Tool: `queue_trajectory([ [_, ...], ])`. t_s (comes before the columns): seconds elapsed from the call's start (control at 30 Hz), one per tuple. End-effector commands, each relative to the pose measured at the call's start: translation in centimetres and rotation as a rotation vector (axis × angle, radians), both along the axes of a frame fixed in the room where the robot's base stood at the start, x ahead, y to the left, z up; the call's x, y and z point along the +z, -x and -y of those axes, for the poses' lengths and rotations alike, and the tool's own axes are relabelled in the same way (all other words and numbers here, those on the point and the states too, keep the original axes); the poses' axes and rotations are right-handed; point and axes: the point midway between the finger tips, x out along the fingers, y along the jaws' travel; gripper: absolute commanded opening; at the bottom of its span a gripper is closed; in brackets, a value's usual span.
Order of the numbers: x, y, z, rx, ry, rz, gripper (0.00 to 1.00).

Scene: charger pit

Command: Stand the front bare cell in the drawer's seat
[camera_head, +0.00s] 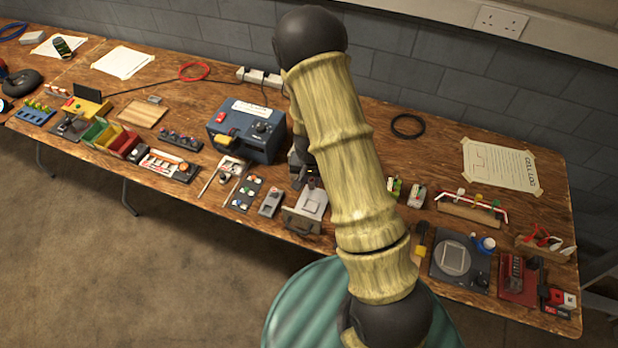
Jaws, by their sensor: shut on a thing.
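My gripper (307,182) points down at the middle of the bench, partly hidden behind my tan arm. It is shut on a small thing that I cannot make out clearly. Just below it in the picture is a grey metal unit with a pale top and a front plate, which looks like the drawer (310,203). The gripper is at or just behind its back edge; I cannot tell whether they touch. The seat is too small to make out. Small cells with coloured tops (394,188) stand right of my arm; I cannot tell which is the front bare cell.
A blue charger box (247,130) stands left of my gripper. A dark tray of small round pieces (243,193) and a grey block (270,203) lie left of the drawer. A rack (470,212) and a scale (457,262) stand to the right.

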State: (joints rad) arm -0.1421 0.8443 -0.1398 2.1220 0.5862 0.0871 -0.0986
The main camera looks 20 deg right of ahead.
Motion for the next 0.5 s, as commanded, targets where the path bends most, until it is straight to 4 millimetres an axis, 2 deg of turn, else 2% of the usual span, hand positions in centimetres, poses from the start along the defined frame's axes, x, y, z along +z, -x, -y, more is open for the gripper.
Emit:
queue_trajectory([
  [0.03, -1.2, 0.0, 0.0, 0.0, -0.001, -0.002, 0.0],
  [0.23, -3.7, 0.0, 0.4, -0.008, 0.0, -0.001, 0.0],
  [0.5, -4.1, 0.0, 0.3, -0.007, -0.001, 0.0, 0.0],
])
